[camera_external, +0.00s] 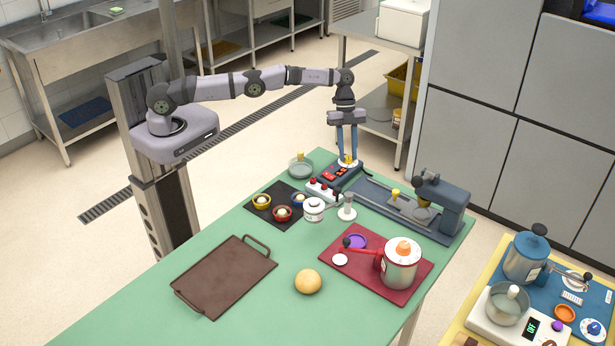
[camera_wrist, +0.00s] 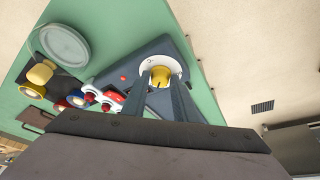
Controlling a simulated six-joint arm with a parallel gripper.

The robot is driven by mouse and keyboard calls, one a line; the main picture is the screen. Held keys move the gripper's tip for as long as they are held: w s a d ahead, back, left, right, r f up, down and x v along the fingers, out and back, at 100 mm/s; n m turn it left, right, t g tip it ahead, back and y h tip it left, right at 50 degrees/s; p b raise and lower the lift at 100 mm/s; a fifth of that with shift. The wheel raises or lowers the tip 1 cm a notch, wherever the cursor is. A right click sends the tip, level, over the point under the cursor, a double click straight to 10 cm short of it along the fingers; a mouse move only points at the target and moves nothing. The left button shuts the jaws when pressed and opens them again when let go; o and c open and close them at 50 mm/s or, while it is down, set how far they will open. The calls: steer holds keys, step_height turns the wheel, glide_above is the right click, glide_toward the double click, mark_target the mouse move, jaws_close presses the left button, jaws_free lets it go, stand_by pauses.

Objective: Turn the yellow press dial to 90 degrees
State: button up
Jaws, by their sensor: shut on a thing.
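The yellow press dial (camera_wrist: 160,76) sits on a white round plate (camera_wrist: 148,66) at one end of a dark control box (camera_external: 338,175). In the external view the dial (camera_external: 348,160) shows between my fingertips. My gripper (camera_external: 347,157) points straight down over the dial and is shut on it. In the wrist view my two fingers (camera_wrist: 161,84) stand on either side of the dial. A small dark mark shows on the dial's face, but I cannot read its angle.
Red switches (camera_external: 335,174) on the box and red-topped white parts (camera_external: 320,187) stand close by. A dark press (camera_external: 440,200) stands to the right, a clear round dish (camera_external: 301,168) to the left. Small coloured bowls (camera_external: 282,213) lie on a black mat. The front left of the green table (camera_external: 225,222) has free room.

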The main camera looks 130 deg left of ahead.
stand_by(0.7)
steer(key=o, duration=1)
steer(key=shift+r+p, duration=0.1)
steer(key=shift+p, duration=0.25)
steer(key=p+v, duration=0.3)
steer(key=v, duration=0.1)
step_height(320, 180, up, 8)
steer(key=p, duration=0.8)
steer(key=shift+s+a+p, duration=0.1)
steer(key=shift+s+p, duration=0.05)
steer(key=shift+p, duration=0.15)
